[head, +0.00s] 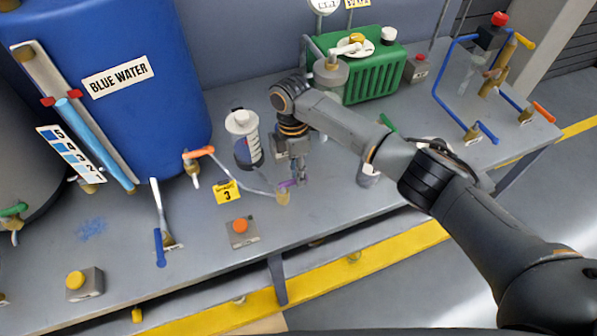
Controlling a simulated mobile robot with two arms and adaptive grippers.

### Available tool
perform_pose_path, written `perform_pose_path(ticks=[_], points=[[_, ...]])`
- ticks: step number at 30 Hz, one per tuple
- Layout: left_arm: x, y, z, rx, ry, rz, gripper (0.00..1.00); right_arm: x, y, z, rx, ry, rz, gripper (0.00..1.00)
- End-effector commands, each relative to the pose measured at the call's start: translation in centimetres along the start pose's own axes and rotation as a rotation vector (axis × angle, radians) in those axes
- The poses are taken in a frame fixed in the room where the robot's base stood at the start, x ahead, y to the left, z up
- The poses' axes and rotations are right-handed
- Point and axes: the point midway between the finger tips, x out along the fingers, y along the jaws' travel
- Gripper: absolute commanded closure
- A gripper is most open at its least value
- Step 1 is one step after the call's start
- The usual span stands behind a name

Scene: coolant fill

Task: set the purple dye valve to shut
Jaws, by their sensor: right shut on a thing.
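The purple dye valve handle (287,184) is a small purple lever just above a brass fitting (283,198) on the workbench. My right arm reaches in from the lower right, and my right gripper (298,181) points down at the valve. It is shut on the purple handle, and its fingers hide part of the handle. Whether the valve is set open or shut cannot be told from here. A clear hose runs from the orange-handled valve (199,152) on the left towards the brass fitting. My left gripper is not in view.
A dye bottle (244,138) with a white cap stands close left of my right gripper. A yellow tag marked 3 (228,192) and an orange button box (241,230) are nearby.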

Motion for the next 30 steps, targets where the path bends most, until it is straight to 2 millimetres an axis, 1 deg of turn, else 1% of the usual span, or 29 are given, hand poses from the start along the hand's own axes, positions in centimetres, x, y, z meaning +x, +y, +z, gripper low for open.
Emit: perform_pose_path(ticks=[4,5,6,7,8,16,20,23,30], points=[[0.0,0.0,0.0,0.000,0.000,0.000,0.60,-0.1,0.1,0.0,-0.002,-0.001,0.004,1.00],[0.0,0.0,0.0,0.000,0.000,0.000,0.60,-0.1,0.1,0.0,-0.002,-0.001,0.004,0.77],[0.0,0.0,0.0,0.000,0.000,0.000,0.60,-0.1,0.1,0.0,-0.002,-0.001,0.004,0.68],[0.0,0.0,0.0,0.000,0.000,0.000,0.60,-0.1,0.1,0.0,-0.002,-0.001,0.004,0.62],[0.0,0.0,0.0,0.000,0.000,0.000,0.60,-0.1,0.1,0.0,-0.002,-0.001,0.004,0.60],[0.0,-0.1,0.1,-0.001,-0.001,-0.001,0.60,-0.1,0.0,0.0,0.000,0.000,0.002,0.60],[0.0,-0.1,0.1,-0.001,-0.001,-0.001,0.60,-0.9,0.1,0.0,-0.001,0.000,0.004,0.60],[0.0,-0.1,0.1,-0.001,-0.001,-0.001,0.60,-2.5,0.1,0.0,-0.001,0.000,0.006,0.60],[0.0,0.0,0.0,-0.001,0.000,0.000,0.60,-7.6,0.1,-0.1,-0.002,0.000,0.006,0.60]])
